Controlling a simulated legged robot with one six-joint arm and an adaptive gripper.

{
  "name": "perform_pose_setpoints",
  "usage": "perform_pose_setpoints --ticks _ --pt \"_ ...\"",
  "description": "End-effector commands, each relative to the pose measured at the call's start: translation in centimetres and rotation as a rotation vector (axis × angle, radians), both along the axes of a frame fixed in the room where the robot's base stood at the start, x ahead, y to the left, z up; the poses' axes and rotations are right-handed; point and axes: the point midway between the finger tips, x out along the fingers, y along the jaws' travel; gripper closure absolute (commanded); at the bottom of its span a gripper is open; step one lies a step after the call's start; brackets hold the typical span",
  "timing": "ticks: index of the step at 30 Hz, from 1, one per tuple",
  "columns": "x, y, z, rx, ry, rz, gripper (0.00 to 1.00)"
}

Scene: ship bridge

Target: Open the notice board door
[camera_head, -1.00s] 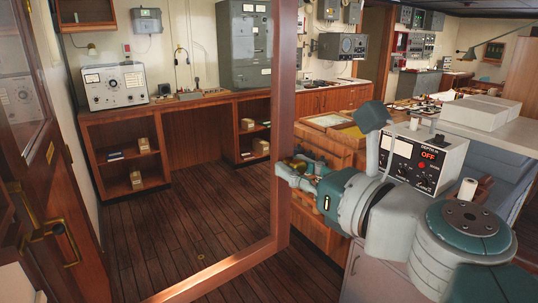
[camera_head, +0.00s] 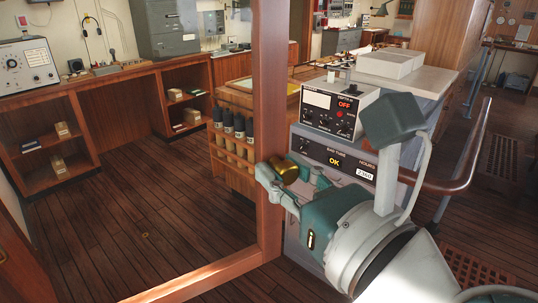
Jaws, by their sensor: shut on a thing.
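The notice board door shows as a glazed panel with a reddish wooden frame (camera_head: 271,100) in the middle of the head view. Its right upright and part of its bottom rail are visible, and the room shows through the glass. A round brass knob (camera_head: 289,172) sits beside the upright, low on its right side. My gripper (camera_head: 279,184) reaches in from the lower right and is shut on the knob. The fingers partly hide the knob. The door's left side and top lie outside the picture.
Right behind my gripper stands a grey instrument cabinet (camera_head: 330,153) with a white control box (camera_head: 335,104) on top. A wooden rack with dark bottles (camera_head: 238,126) stands behind the upright. A handrail (camera_head: 470,160) runs at the right. Plank floor (camera_head: 140,220) is clear at left.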

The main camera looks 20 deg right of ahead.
Motion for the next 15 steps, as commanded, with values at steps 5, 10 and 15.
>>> perform_pose_setpoints --ticks 5,10,15 --pt "-2.6 0.4 0.3 -0.011 -0.006 -0.060 1.00" --pt "-4.5 0.6 0.1 -0.015 0.003 -0.103 1.00" --pt "-5.9 0.5 0.0 -0.012 0.003 -0.139 1.00"
